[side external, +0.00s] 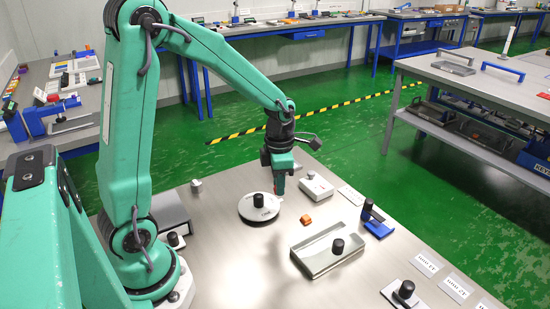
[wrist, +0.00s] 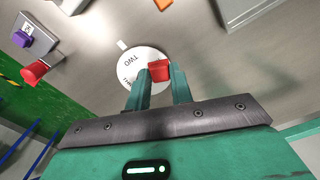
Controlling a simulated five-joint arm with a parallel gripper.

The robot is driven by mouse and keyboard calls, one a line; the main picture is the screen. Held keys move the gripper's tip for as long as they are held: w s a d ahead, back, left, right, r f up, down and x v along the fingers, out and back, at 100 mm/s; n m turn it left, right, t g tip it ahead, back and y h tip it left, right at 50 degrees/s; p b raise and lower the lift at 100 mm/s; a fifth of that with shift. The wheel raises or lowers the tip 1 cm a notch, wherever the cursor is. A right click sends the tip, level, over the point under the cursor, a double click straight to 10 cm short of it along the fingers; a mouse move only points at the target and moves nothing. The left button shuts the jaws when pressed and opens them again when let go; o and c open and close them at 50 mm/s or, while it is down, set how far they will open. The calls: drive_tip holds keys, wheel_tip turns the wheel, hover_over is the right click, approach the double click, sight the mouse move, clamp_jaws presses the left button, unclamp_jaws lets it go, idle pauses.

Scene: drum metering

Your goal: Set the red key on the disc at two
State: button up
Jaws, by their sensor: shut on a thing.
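The disc (side external: 250,213) is white and round and lies flat on the grey worktop in the side view, with a black knob and dark lettering on it. My gripper (side external: 278,190) points down at the disc's far right edge. In the wrist view my gripper (wrist: 163,80) is shut on the red key (wrist: 159,70), which overlaps the disc's right part. I cannot tell whether the key touches the disc. The fingers hide part of the disc.
An orange block (side external: 306,220) lies right of the disc. Another red object (wrist: 35,72) shows at left in the wrist view. The worktop in front of the disc is clear.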

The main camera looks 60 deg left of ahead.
hover_over(272, 200)
wheel_tip(272, 200, down, 4)
drive_tip(key=shift+r, duration=0.1)
drive_tip(key=shift+f, duration=1.95)
drive_tip(key=shift+f, duration=0.15)
drive_tip(key=o, duration=0.9)
drive_tip(key=shift+o, duration=0.2)
wheel_tip(272, 200, up, 12)
